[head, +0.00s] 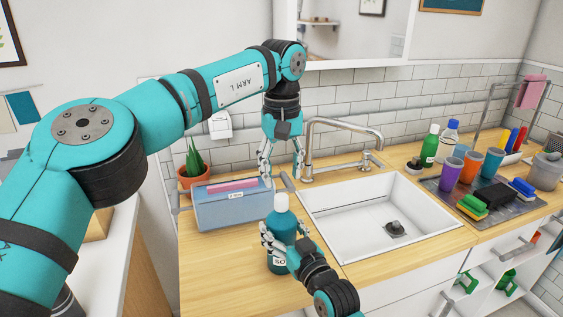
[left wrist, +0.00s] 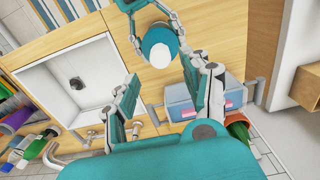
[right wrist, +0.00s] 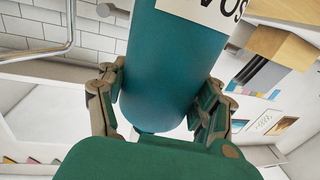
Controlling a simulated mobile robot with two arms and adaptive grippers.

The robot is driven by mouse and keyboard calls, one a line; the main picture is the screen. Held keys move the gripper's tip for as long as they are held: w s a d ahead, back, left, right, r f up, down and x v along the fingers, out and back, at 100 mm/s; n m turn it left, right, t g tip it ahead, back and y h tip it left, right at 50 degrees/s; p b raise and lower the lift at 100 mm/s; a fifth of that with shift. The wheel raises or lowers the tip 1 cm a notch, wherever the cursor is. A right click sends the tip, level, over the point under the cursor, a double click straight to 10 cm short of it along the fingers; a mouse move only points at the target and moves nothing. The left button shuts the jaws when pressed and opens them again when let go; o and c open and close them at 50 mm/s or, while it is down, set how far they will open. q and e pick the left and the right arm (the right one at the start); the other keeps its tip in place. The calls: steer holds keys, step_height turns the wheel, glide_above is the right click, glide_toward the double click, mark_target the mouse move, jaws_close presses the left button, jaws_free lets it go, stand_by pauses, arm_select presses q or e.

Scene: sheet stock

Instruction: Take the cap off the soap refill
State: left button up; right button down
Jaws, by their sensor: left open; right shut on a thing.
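The soap refill (head: 281,250) is a teal bottle with a white label, upright on the wooden counter in front of the sink's left corner. Its cap (head: 281,202) is on top; the left wrist view shows the cap from above (left wrist: 158,50). My right gripper (head: 282,238) is shut around the bottle's body, below the cap. The right wrist view shows the bottle (right wrist: 170,70) between its fingers (right wrist: 160,98). My left gripper (head: 282,168) is open and empty, pointing down above and slightly behind the cap, apart from it. The left wrist view shows its spread fingers (left wrist: 160,80).
A translucent blue bin (head: 230,210) stands close left of the bottle, with a potted plant (head: 193,168) behind. The sink (head: 375,215) and faucet (head: 340,130) are to the right. A tray (head: 520,208) with cups and sponges lies farther right. The counter's front left is clear.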

mark_target(281, 196)
arm_select(q)
steer(key=shift+f, duration=3.15)
